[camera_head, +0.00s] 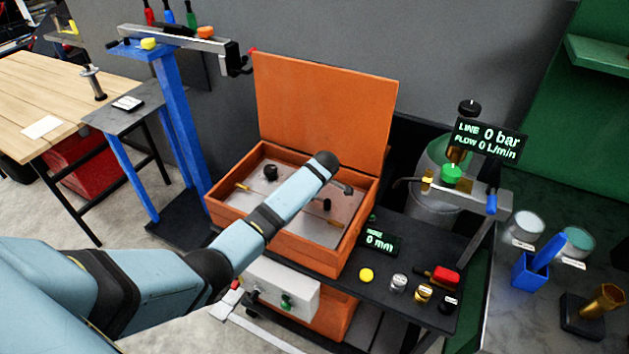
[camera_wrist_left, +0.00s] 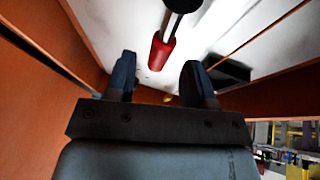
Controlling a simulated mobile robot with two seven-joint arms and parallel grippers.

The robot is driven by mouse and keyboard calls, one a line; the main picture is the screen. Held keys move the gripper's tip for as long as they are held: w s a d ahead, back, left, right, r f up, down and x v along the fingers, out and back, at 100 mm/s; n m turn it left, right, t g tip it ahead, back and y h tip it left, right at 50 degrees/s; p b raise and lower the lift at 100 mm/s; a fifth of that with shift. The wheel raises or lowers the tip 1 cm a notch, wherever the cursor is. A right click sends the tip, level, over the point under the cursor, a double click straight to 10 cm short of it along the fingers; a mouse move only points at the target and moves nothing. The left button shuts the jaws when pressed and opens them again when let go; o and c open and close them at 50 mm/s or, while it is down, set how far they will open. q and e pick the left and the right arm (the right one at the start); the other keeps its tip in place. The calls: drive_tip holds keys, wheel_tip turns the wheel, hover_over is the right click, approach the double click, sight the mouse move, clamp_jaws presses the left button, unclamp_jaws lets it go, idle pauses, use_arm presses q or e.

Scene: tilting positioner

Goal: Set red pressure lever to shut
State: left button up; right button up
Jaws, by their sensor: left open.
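The red lever (camera_wrist_left: 160,52) shows in the left wrist view as a red grip on a bright metal shaft with a dark end, over a pale panel. In the head view I cannot make it out; my left arm covers part of the orange box (camera_head: 282,242). My left gripper (camera_wrist_left: 157,70) is open, with its two dark fingers apart. The red grip appears in the gap between the fingertips, and I see no contact with either finger. In the head view the gripper is hidden by my arm. My right gripper is not in view.
The orange box's raised lid (camera_head: 325,105) stands behind my arm, and its walls surround the panel. A black table (camera_head: 400,255) to its right holds a small display (camera_head: 378,240), a yellow button (camera_head: 366,275) and a red-topped item (camera_head: 443,275). A blue stand (camera_head: 178,125) is at left.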

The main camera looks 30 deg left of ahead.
use_arm(q)
drive_tip(key=v, duration=1.2)
drive_tip(key=shift+b, duration=0.4)
drive_tip(key=shift+s, duration=0.15)
drive_tip(key=s+d+f+m+h, duration=0.1)
drive_tip(key=s+f+m, duration=0.1)
drive_tip(key=s+m, duration=0.35)
drive_tip(key=s+d+f+m+t+h, duration=0.1)
drive_tip(key=s+f+m, duration=0.15)
drive_tip(key=s, duration=0.65)
drive_tip(key=s+d+f+m, duration=0.1)
drive_tip(key=s+f+m, duration=0.2)
drive_tip(key=s, duration=0.4)
drive_tip(key=s+d+r+m+h, duration=0.15)
drive_tip(key=s+r+m, duration=0.3)
drive_tip(key=s, duration=0.55)
drive_tip(key=s+d+r+m+h, duration=0.1)
drive_tip(key=s+d+r+m, duration=0.15)
drive_tip(key=s+m, duration=0.55)
drive_tip(key=w+d+f+t+h, duration=0.1)
drive_tip(key=w+d+f+t, duration=0.1)
drive_tip(key=f+t, duration=0.2)
drive_tip(key=w+d+f+n+t+h+p, duration=0.1)
drive_tip(key=w+d+f+t+h, duration=0.1)
drive_tip(key=f, duration=0.6)
drive_tip(key=shift+d+f+t, duration=0.35)
drive_tip(key=shift+d+t, duration=0.4)
drive_tip(key=shift+t, duration=0.35)
